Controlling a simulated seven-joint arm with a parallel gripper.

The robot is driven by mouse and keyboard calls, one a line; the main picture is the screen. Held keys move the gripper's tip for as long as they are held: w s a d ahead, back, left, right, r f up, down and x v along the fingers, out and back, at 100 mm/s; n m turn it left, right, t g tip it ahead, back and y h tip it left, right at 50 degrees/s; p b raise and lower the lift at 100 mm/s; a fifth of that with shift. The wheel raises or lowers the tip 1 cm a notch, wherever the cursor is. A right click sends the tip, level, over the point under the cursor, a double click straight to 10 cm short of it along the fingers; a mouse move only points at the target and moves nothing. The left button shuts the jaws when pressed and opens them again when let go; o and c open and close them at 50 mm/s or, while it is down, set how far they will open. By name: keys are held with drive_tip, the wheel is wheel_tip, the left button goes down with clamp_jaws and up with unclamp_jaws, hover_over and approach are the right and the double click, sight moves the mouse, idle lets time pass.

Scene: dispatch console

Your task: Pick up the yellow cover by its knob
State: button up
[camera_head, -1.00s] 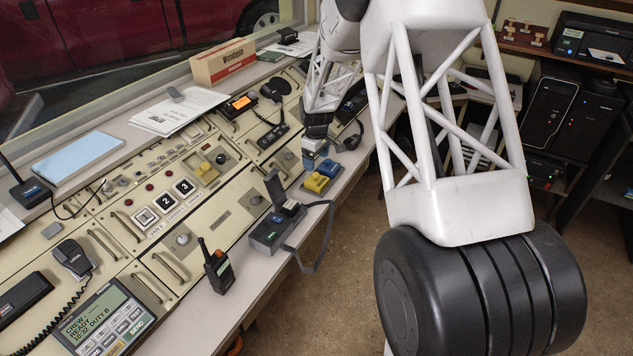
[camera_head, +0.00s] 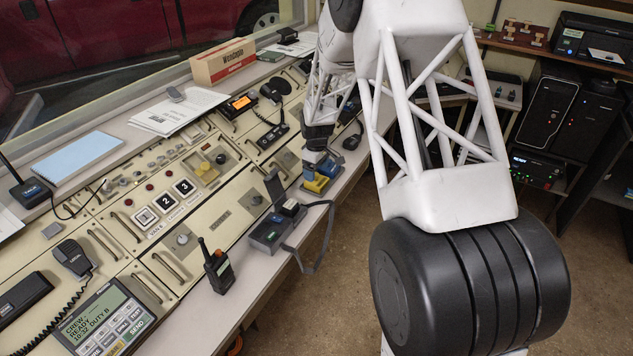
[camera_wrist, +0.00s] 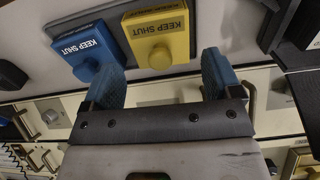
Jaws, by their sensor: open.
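The yellow cover (camera_head: 316,185) sits beside the blue cover (camera_head: 328,168) at the console's front edge. In the wrist view the yellow cover (camera_wrist: 158,30) reads "KEEP SHUT" and has a round yellow knob (camera_wrist: 161,59). The blue cover (camera_wrist: 86,45) has the same label and its own blue knob (camera_wrist: 86,70). My gripper (camera_wrist: 160,66) is open and empty, its blue fingers spread with the yellow knob showing between the tips. The left finger overlaps the blue cover in that view. In the head view my gripper (camera_head: 314,160) is right over the covers and partly hides them.
Console handles and buttons lie to the left.

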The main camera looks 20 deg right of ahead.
sight(317, 174)
drive_tip(key=shift+f, duration=1.6)
drive_tip(key=c, duration=0.7)
drive_tip(key=shift+r, duration=0.1)
drive_tip(key=shift+r, duration=0.4)
wheel_tip(317, 174, up, 3)
drive_tip(key=shift+s+f, duration=0.1)
drive_tip(key=shift+f, duration=0.05)
drive_tip(key=s, duration=0.5)
drive_tip(key=s+r, duration=0.1)
drive_tip(key=s, duration=0.4)
drive_tip(key=s+a, duration=0.1)
drive_tip(key=s, duration=0.4)
drive_tip(key=shift+s+r, duration=0.15)
drive_tip(key=shift+s, duration=0.25)
